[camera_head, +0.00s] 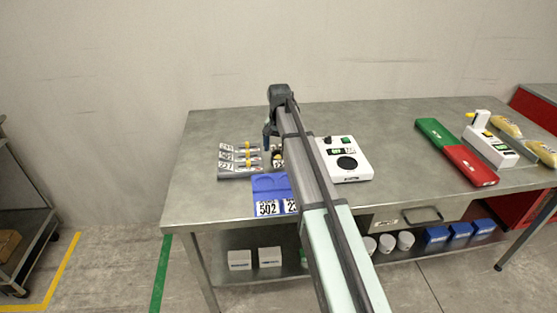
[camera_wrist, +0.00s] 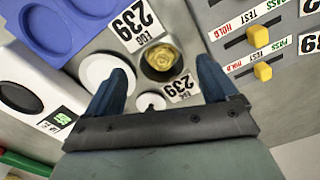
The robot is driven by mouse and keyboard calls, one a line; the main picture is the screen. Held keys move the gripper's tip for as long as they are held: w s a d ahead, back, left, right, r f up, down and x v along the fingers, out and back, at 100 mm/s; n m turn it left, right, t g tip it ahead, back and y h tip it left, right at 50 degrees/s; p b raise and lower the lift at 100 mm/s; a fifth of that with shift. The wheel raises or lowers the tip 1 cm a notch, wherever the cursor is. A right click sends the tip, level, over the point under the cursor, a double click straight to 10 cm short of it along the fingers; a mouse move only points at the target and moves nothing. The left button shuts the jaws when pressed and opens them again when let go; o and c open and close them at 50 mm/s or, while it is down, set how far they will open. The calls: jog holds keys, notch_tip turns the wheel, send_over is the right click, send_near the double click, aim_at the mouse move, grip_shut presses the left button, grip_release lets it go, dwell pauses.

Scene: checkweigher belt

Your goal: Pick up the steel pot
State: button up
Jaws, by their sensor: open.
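A small round pot (camera_wrist: 148,70) with a dark rim and yellow lumpy contents stands on the bench in the wrist view. It looks like the steel pot, but its metal is hard to make out. My gripper (camera_wrist: 163,70) is open above it, one blue finger on each side in the picture. I cannot tell how far above the pot the fingertips are. Nothing is between the fingers. In the head view my gripper (camera_head: 268,138) points down over the bench, and the arm hides part of this area.
A white disc (camera_wrist: 101,67) and a small knobbed lid (camera_wrist: 150,102) lie close to the pot. A blue tray (camera_head: 267,185), a switch panel (camera_head: 240,158) and a white scale (camera_head: 351,172) surround the spot. The metal bench (camera_head: 400,150) is clear right of the scale.

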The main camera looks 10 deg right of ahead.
aim_at(279, 157)
jog(key=shift+w+a+f, duration=0.1)
jog(key=shift+f, duration=2.25)
jog(key=shift+c, duration=0.4)
jog(key=c, duration=1.1)
